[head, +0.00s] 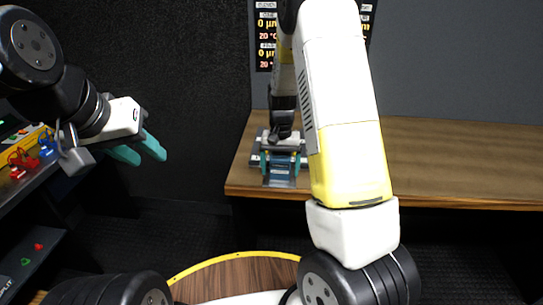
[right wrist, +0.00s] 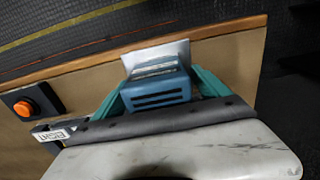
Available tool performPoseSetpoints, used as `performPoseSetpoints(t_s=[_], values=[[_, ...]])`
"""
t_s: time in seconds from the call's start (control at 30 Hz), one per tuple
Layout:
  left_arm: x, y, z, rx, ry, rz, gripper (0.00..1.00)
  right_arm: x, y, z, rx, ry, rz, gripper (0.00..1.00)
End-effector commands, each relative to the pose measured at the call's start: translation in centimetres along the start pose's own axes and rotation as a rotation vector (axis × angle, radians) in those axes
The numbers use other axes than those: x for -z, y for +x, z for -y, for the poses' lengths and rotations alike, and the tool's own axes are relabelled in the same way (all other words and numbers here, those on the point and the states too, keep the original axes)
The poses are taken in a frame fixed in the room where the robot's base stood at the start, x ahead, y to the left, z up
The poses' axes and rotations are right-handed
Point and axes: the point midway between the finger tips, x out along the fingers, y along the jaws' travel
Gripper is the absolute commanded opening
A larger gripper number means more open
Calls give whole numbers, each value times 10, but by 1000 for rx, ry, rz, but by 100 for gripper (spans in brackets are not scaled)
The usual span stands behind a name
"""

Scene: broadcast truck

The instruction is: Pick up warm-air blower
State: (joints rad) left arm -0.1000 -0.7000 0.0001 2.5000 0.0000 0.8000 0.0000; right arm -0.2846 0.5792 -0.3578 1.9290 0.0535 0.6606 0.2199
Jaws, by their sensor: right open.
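The warm-air blower (head: 281,167) is a small blue body with dark vent slots, at the near left edge of the wooden desk. In the right wrist view the blower (right wrist: 158,88) sits between the two teal fingers of my right gripper (right wrist: 158,94). The fingers are open, one on each side of it; I cannot tell whether they touch it. In the head view my right gripper (head: 281,158) is over the blower and partly hides it. My left gripper (head: 139,150) is open and empty, in the air at the left.
The wooden desk (head: 450,150) is clear to the right of my arm. A pale plate (right wrist: 160,54) shows beside the blower. An orange button (right wrist: 23,108) on a dark box is nearby. A rack with red and blue parts (head: 25,158) stands at far left. Displays hang behind.

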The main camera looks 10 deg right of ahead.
Motion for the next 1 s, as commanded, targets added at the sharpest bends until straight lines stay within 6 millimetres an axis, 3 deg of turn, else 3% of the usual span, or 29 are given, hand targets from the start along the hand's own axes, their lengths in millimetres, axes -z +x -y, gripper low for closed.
performPoseSetpoints(t_s=[0.17,0.6,1.0], values=[[0,0,0,0,0,0,36,0,0,0,0,0,0,85],[0,0,0,0,0,0,36,0,0,0,0,0,0,1],[0,0,0,0,0,0,36,1,-7,0,1,0,-2,0]])
